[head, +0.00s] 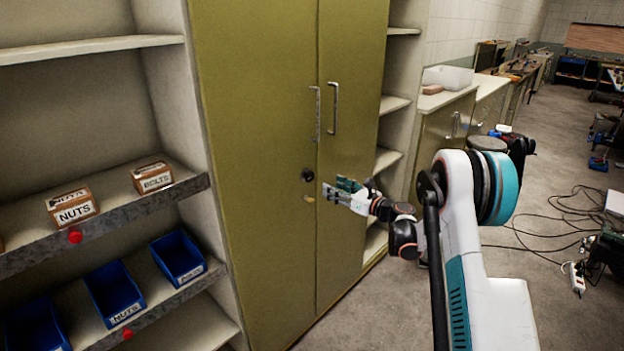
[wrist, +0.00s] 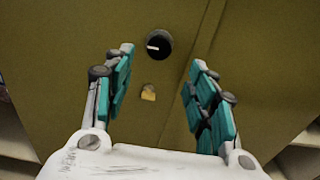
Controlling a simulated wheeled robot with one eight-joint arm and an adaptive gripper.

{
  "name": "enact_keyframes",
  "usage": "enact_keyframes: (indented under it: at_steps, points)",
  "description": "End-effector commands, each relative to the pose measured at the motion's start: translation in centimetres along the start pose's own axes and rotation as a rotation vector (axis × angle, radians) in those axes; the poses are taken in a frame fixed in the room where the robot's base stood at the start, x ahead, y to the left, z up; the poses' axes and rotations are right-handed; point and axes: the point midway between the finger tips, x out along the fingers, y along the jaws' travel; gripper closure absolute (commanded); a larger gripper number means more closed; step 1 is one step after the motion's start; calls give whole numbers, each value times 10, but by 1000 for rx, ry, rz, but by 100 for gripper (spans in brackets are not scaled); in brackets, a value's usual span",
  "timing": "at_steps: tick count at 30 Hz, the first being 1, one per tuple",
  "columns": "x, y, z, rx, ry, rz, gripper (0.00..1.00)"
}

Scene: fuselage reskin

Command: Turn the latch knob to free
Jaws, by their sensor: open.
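The latch knob (head: 307,175) is a small round black knob on the left door of the tall olive cabinet (head: 262,110), near the seam between the doors. In the wrist view the knob (wrist: 158,44) shows a white mark pointing left. A small brass-coloured piece (wrist: 148,92) sits just below it; it also shows in the head view (head: 309,197). My gripper (head: 328,190) is open and empty in front of the doors, slightly right of the knob. In the wrist view its teal-padded fingers (wrist: 160,62) spread wide, with the knob ahead between the tips and apart from them.
Two vertical door handles (head: 333,108) stand out above the knob. Shelves on the left hold cardboard boxes (head: 73,206) and blue bins (head: 113,293). Open shelves (head: 390,104) stand right of the cabinet. Cables (head: 560,215) lie on the floor at right.

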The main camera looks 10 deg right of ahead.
Motion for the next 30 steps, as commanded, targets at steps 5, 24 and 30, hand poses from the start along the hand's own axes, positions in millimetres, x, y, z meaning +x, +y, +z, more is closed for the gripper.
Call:
enact_keyframes:
  at_steps: [5,24,30]
  points:
    - [37,2,-2,-1,0,4,48]
    - [110,0,0,-2,1,0,48]
    - [110,0,0,-2,1,0,48]
